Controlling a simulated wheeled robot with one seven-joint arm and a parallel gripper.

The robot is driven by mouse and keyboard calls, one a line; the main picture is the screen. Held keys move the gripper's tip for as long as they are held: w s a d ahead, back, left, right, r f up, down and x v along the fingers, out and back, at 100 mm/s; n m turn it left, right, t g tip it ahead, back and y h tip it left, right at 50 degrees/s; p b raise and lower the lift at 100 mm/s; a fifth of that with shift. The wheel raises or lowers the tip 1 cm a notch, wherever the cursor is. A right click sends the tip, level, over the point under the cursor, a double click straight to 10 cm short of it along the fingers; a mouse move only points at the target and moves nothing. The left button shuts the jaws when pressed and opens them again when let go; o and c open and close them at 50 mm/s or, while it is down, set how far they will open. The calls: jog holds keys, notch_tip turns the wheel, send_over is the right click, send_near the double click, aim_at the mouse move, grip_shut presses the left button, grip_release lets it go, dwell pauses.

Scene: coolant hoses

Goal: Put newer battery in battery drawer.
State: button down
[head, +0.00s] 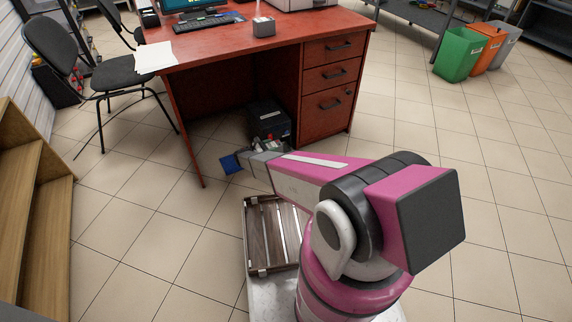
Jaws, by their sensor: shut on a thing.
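My gripper (244,160) reaches out from my pink and white arm, low in front of the red desk. It is shut on a small blue block (231,163), which shows just left of its tip. The block may be the newer battery; no label can be read. A black box (268,118) stands on the floor under the desk, a little beyond and above my gripper in the picture. Small things show at its front near my wrist, too small to make out. I cannot tell which part is the battery drawer. My arm hides part of the floor there.
The red desk (215,48) has several shut drawers (335,72) on its right. A wooden slatted tray (262,272) lies beside my arm's base. A black chair (110,75) stands left, and colored bins (458,55) stand far right. Tiled floor is clear at right.

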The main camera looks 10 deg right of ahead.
notch_tip(320, 180, down, 2)
jog(key=shift+w+a+f, duration=0.1)
jog(key=shift+a+f, duration=0.05)
jog(key=shift+w+f, duration=0.15)
jog(key=shift+f, duration=0.15)
jog(key=shift+w+d+f, duration=1.2)
jog(key=shift+w+f, duration=0.25)
jog(key=shift+f, duration=0.35)
jog(key=shift+w+d+f, duration=1.2)
jog(key=shift+w+f, duration=0.25)
jog(key=shift+f, duration=0.3)
jog(key=shift+w+d+f, duration=1.2)
jog(key=shift+w+f, duration=0.25)
jog(key=shift+f, duration=0.35)
jog(key=shift+f, duration=0.6)
jog(key=shift+c, duration=1.2)
grip_release()
jog(key=shift+f, duration=0.1)
